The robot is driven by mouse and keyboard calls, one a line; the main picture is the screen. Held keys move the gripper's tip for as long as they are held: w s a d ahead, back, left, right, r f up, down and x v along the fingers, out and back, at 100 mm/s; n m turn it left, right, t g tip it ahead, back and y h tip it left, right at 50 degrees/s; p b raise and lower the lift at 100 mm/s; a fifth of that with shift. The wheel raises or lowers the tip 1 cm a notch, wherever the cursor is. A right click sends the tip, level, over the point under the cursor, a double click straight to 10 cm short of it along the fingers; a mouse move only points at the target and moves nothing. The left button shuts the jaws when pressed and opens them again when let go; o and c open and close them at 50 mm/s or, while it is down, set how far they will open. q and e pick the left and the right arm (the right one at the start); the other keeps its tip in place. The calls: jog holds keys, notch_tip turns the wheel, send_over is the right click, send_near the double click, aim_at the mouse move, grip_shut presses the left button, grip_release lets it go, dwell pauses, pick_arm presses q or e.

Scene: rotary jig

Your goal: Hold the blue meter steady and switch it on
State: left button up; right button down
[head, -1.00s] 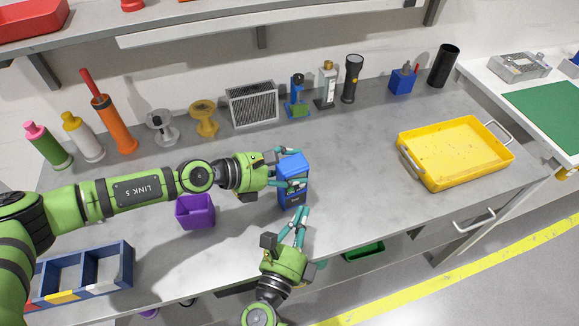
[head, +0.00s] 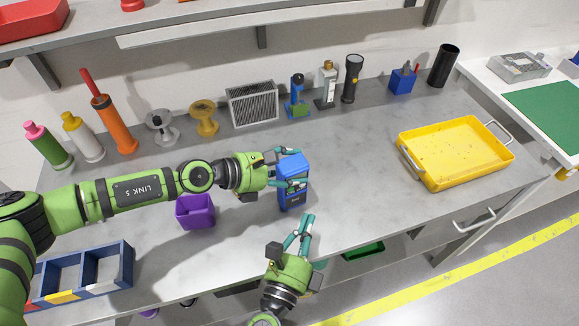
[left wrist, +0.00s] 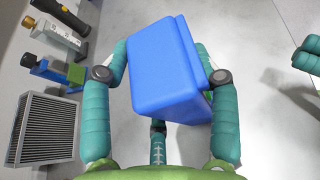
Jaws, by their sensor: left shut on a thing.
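The blue meter (head: 293,172) stands upright near the front edge of the grey bench, with its darker front facing that edge. My left gripper (head: 297,167) is shut on it from the left, one finger on its far side and one on its near side. In the left wrist view the meter's blue casing (left wrist: 160,70) sits between the teal fingers. My right gripper (head: 303,231) is open and empty, in front of the meter and apart from it. Its fingertips also show at the right edge of the left wrist view (left wrist: 307,76). I cannot make out the meter's switch.
A purple bin (head: 195,212) stands left of the meter, below my left arm. A blue compartment tray (head: 126,268) is at the front left. A torch (head: 352,78), a grey grille box (head: 253,104) and bottles line the back. A yellow tray (head: 408,162) is at right; the bench between is clear.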

aim_at(291, 189)
dwell(0.8)
jog(key=shift+s+d+f+n+t+y, duration=0.2)
jog(key=shift+s+d+n+y, duration=0.15)
jog(key=shift+s+d+y, duration=0.15)
jog(key=shift+s+d+f+n+t+y, duration=0.1)
jog(key=shift+s+d+f+n+y, duration=0.05)
jog(key=shift+s+d+n+y, duration=0.35)
jog(key=shift+s+d+y, duration=0.1)
jog(key=shift+s+y, duration=0.3)
jog(key=shift+s, duration=0.1)
jog(key=shift+w, duration=0.1)
jog(key=shift+w, duration=0.1)
jog(key=shift+w+a, duration=0.65)
jog(key=shift+w, duration=0.65)
jog(key=shift+w+a, duration=0.7)
jog(key=shift+w, duration=0.55)
jog(key=shift+w+a, duration=0.65)
jog(key=shift+w, duration=0.65)
jog(key=shift+w, duration=0.1)
jog(key=shift+w+a, duration=0.2)
jog(key=shift+w, duration=0.15)
